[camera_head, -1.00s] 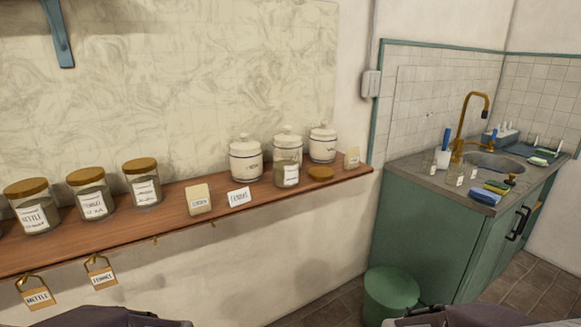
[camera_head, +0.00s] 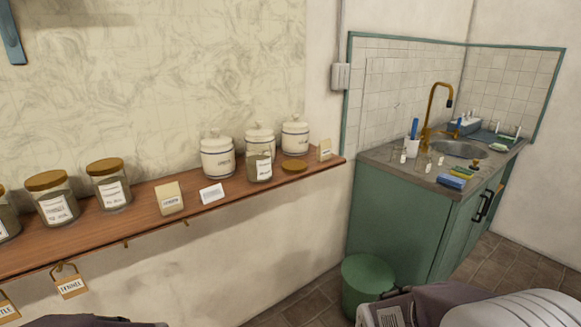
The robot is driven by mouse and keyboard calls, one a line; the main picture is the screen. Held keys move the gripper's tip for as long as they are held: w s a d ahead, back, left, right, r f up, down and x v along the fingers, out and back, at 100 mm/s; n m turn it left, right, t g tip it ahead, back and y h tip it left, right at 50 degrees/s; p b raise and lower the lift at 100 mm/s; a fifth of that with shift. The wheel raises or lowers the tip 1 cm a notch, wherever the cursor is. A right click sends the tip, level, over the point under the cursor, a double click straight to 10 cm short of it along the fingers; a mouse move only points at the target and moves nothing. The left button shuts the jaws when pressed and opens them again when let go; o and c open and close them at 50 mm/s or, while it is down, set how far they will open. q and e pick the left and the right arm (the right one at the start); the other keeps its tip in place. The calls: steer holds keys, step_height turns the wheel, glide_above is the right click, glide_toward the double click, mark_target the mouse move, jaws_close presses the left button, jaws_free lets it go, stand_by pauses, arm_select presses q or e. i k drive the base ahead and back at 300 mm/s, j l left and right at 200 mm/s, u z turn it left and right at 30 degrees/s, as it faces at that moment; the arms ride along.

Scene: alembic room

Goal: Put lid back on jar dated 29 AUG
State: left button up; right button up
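An open glass jar (camera_head: 261,171) with a white label stands on the wooden shelf, partly in front of a white canister. The label's writing is too small to read, so I cannot confirm the date. A round brown lid (camera_head: 294,165) lies flat on the shelf just right of this jar, apart from it. Several other glass jars farther left, such as this one (camera_head: 110,190), wear brown lids. Parts of my arms show at the bottom edge, but neither gripper is in view.
White lidded canisters (camera_head: 217,158) stand at the back of the shelf (camera_head: 140,215). Small cards (camera_head: 169,198) stand near its front edge. A green bin (camera_head: 368,282) is on the floor by the green sink cabinet (camera_head: 400,220). Tags hang below the shelf.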

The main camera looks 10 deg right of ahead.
mark_target(258, 153)
steer(key=i+l+u, duration=0.25)
steer(key=l+u, duration=0.3)
steer(key=l, duration=0.15)
steer(key=i+l+u, duration=0.25)
steer(key=l, duration=0.15)
steer(key=k+j, duration=0.05)
steer(key=k, duration=0.05)
